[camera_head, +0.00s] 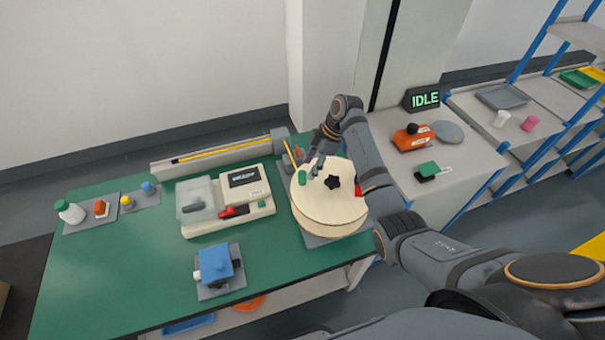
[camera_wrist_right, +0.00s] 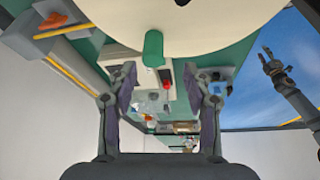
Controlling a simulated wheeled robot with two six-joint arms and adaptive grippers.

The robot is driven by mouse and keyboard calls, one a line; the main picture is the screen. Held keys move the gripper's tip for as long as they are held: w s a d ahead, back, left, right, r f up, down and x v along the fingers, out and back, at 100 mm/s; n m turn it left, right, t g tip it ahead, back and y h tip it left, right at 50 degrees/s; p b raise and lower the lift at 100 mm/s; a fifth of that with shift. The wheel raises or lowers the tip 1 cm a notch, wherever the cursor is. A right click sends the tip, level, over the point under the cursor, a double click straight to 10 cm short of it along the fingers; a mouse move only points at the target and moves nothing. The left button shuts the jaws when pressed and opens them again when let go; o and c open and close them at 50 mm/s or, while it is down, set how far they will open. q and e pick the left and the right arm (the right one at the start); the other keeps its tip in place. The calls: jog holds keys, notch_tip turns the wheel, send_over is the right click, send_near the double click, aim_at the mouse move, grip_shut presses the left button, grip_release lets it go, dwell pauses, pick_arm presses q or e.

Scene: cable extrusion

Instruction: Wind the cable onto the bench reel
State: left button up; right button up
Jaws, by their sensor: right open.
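The bench reel is a pale round disc (camera_head: 325,207) at the bench's right end, with a black star knob (camera_head: 332,182) and a green handle (camera_head: 303,177) on top. My right gripper (camera_head: 314,166) is open over the reel's far side, near the handle. In the right wrist view, the handle (camera_wrist_right: 153,45) lies between the line of the two open fingers (camera_wrist_right: 159,72), just beyond their tips; I see no contact. A yellow cable (camera_head: 225,151) lies along the grey trough. My left gripper (camera_wrist_right: 268,58) seems to show small at the wrist view's right; its jaws are unclear.
A beige machine (camera_head: 250,207) with a screen and red lever stands left of the reel. A blue block device (camera_head: 216,265) is in front, with small containers (camera_head: 70,212) far left. A side table (camera_head: 410,165) holds an orange device (camera_head: 413,137) and an IDLE sign (camera_head: 424,99).

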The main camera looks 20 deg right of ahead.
aim_at(304, 173)
jog(key=f, duration=0.1)
jog(key=w+a+f, duration=0.1)
jog(key=f, duration=0.2)
jog(key=shift+w+a+p, duration=0.2)
jog(key=shift+a+p, duration=0.1)
jog(key=shift+x, duration=1.1)
jog(key=shift+f, duration=0.25)
jog(key=shift+c, duration=2.2)
jog(key=c, duration=0.5)
pick_arm(q)
jog(key=shift+t, duration=0.4)
jog(key=shift+w+r, duration=0.25)
jog(key=shift+w, duration=0.55)
jog(key=shift+w+r, duration=0.2)
jog(key=shift+w, duration=0.6)
jog(key=shift+w+r, duration=0.25)
jog(key=shift+w, duration=0.55)
pick_arm(e)
grip_shut()
